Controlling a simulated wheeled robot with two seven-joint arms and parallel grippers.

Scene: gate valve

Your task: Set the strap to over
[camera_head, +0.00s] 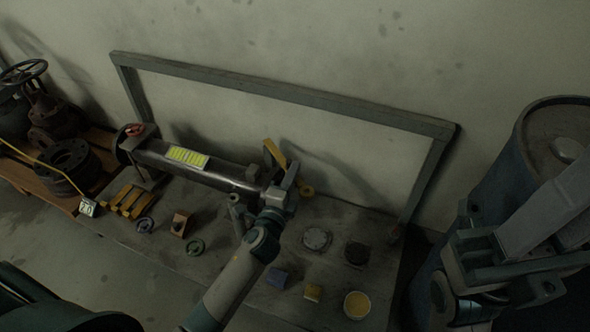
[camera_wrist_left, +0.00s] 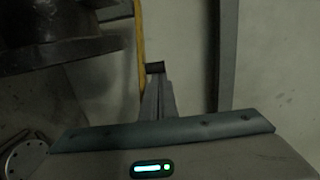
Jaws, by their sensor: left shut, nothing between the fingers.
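A dark metal pipe (camera_head: 200,168) with a yellow-green label (camera_head: 187,156) lies along the bench. A yellow bar (camera_head: 274,153), which may be the strap, angles up at the pipe's right end. My left gripper (camera_head: 290,176) is shut and empty at this end, close beside the yellow bar. In the left wrist view the shut fingers (camera_wrist_left: 155,92) point up at a small dark block, with the yellow bar (camera_wrist_left: 141,38) just left of them. I cannot tell whether they touch. My right arm shows at the right edge; its finger state is unclear.
A grey frame (camera_head: 290,93) stands behind. A blue drum (camera_head: 530,130) stands right; a rusty valve (camera_head: 50,110) stands left.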

